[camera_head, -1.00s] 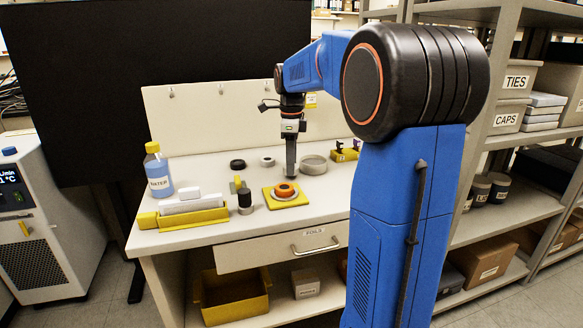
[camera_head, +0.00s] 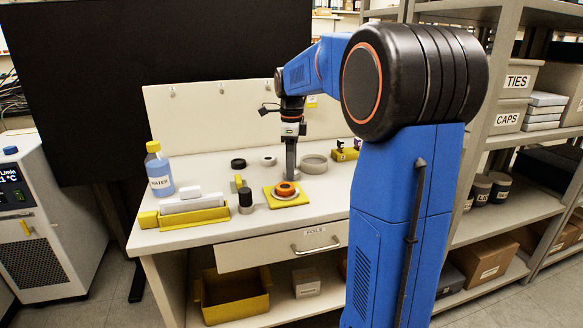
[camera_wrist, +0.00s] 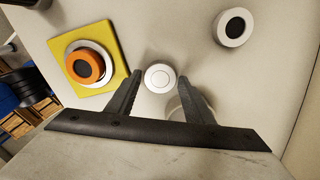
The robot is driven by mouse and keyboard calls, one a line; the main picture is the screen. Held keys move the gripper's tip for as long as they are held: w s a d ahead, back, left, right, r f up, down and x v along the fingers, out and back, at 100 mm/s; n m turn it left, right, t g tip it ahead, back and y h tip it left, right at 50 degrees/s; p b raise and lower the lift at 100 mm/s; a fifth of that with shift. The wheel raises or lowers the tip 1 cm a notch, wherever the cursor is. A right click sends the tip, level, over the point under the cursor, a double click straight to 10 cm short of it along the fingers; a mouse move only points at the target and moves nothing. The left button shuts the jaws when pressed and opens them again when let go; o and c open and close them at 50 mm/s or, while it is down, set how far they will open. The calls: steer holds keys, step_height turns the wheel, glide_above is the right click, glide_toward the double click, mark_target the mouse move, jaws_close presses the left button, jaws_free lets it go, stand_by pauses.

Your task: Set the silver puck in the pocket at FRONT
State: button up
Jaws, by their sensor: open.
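The silver puck (camera_wrist: 160,78), a round pale disc with a ring line on top, lies on the table between my fingertips in the wrist view. In the head view the puck (camera_head: 291,178) shows in part under my gripper (camera_head: 291,168). My gripper (camera_wrist: 160,76) is open, with one finger on each side of the puck. Whether either finger touches it I cannot tell. A square yellow plate (camera_wrist: 118,66) carries a pale round piece with an orange ring (camera_wrist: 85,66) on top; in the head view the plate (camera_head: 270,204) lies front-left of my gripper. No FRONT label is readable.
A white ring with a dark centre (camera_wrist: 234,27) lies apart from my gripper. A wide grey ring (camera_head: 315,163) lies to the right, close by. A black puck (camera_head: 238,163), a dark cylinder (camera_head: 245,198), a yellow tray (camera_head: 190,219) and a water bottle (camera_head: 159,172) stand left.

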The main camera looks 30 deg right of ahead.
step_height(320, 180, up, 12)
steer(key=shift+f, duration=0.2)
